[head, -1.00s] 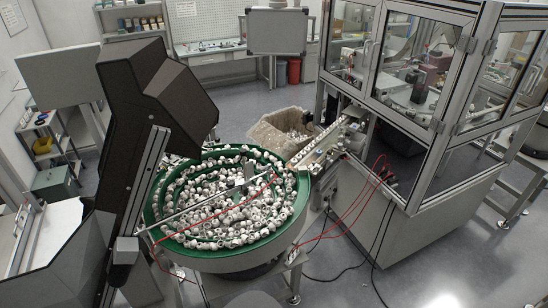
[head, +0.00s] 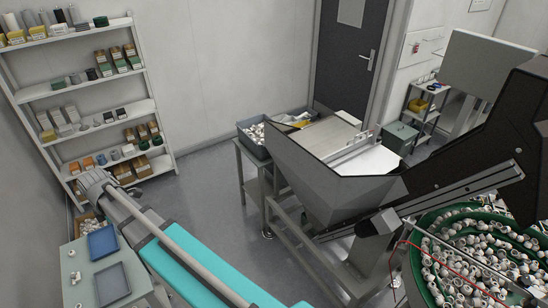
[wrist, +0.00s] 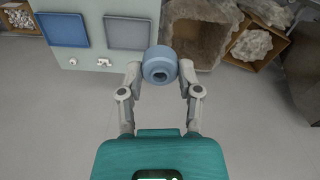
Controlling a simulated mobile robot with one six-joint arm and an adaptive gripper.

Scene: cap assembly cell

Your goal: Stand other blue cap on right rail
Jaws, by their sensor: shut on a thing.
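A blue cap (wrist: 157,56) is held between the two fingertips of my gripper (wrist: 160,70), in the middle of the wrist view. The cap has a dark round hole on the side facing the camera. Both fingers touch its sides, and it is clear of other things. In the head view my teal arm reaches to the left, but the fingertips and the cap cannot be made out there. I cannot make out the right rail in either view now.
A small table (head: 137,277) bears a blue tray (head: 102,242) and a grey tray (head: 111,284). Two small white pieces (wrist: 72,61) lie beside the trays. Open boxes (wrist: 265,45) stand below. A grey hopper (head: 320,185) and green bowl (head: 416,272) are to the right.

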